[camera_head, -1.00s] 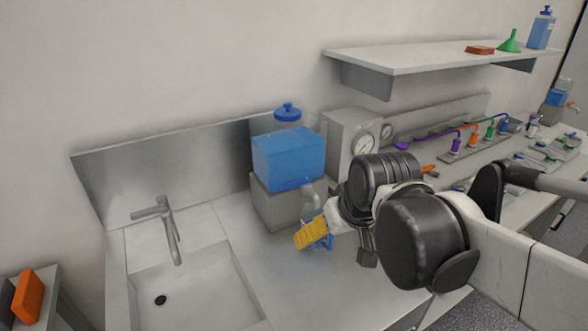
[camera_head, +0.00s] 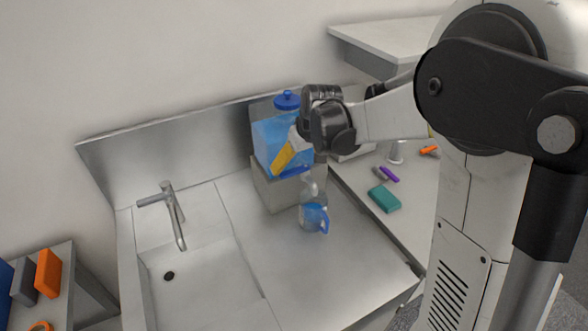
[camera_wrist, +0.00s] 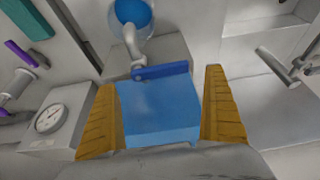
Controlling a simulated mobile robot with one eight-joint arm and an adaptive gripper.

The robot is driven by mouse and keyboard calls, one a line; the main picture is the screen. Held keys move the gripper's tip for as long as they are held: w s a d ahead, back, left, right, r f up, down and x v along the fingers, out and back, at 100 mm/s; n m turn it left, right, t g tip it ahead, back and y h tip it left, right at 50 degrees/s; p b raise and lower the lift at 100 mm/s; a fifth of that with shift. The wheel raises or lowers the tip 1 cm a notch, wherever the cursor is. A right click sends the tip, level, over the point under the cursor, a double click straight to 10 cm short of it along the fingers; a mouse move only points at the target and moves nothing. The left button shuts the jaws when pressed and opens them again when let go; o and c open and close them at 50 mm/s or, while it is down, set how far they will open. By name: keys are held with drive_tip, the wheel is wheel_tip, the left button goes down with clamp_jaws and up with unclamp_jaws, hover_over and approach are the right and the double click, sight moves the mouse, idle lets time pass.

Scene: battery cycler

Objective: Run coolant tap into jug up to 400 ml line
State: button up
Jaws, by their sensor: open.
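The coolant tank (camera_head: 268,135) is a translucent blue box with a blue cap, standing on a grey block. Its tap has a pale curved spout (camera_wrist: 131,42) and a blue lever bar (camera_wrist: 163,71) lying crosswise in the wrist view. The clear jug (camera_head: 312,213) stands upright on the counter below the spout; blue shows inside it from above in the wrist view (camera_wrist: 132,12). The level against its marks is unreadable. My gripper (camera_head: 285,156) is open and empty in front of the tank. Its yellow fingers (camera_wrist: 159,80) frame the tank and lever, with the lever beyond the tips.
A sink (camera_head: 205,280) with a faucet (camera_head: 175,215) lies left of the jug. A teal block (camera_head: 384,198) and a purple item (camera_head: 389,174) lie on the right bench. A pressure gauge (camera_wrist: 49,118) is beside the tank. Counter in front of the jug is clear.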

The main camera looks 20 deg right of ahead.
sight(295, 170)
drive_tip(key=shift+b+x, duration=0.3)
drive_tip(key=shift+x, duration=1.65)
drive_tip(key=c, duration=1.3)
drive_tip(key=n, duration=0.1)
drive_tip(key=s+n+y, duration=0.1)
drive_tip(key=n, duration=0.1)
drive_tip(key=d+n+g+y, duration=0.1)
drive_tip(key=n, duration=0.1)
drive_tip(key=shift+s+b, duration=0.35)
drive_tip(key=o, duration=1.3)
drive_tip(key=shift+r, duration=0.1)
